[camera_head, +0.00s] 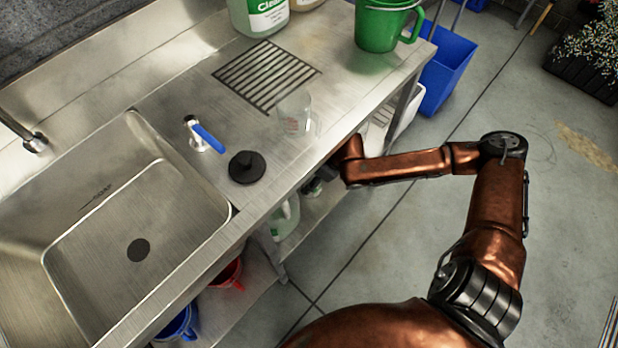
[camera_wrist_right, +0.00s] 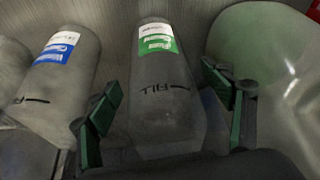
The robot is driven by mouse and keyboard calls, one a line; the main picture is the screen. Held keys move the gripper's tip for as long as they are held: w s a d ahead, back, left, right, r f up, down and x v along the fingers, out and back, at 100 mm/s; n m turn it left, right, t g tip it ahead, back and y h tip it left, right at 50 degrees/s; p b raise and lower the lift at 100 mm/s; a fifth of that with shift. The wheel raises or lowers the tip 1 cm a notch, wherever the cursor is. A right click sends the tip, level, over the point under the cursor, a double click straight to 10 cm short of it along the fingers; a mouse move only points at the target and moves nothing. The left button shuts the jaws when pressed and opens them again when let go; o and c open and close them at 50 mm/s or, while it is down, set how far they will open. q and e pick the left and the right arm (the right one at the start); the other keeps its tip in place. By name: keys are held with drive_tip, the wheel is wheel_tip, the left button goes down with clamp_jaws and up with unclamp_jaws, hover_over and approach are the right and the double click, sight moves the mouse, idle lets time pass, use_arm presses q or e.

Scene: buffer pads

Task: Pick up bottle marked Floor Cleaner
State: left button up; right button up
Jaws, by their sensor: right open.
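In the right wrist view a clear bottle with a white and green label (camera_wrist_right: 160,85) stands between the fingers of my right gripper (camera_wrist_right: 165,104). In the head view my right gripper (camera_head: 318,184) is partly hidden under the counter edge. My left gripper is not in view.
A large green-tinted translucent container (camera_wrist_right: 265,45) stands close to the right finger. The steel counter (camera_head: 330,85) lies above the lower shelf (camera_head: 315,218). On the counter are a green jug (camera_head: 380,28), a clear cup (camera_head: 295,112) and a black plunger-like object (camera_head: 246,168).

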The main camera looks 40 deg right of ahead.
drive_tip(key=shift+r, duration=0.1)
drive_tip(key=shift+c, duration=0.7)
drive_tip(key=c, duration=1.1)
